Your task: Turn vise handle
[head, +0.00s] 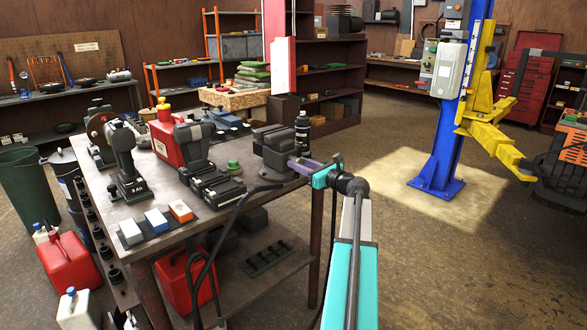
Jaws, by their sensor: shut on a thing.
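A dark grey bench vise (275,148) is mounted at the right corner of the workbench. My gripper (301,165) reaches in from the lower right, its fingers at the right, front end of the vise where the handle is. The gripper is shut on the vise handle. The handle itself is small here and mostly hidden by the fingers, so I cannot tell its angle.
A black cable hangs in front. A blue lift post (450,135) stands right, with open floor between.

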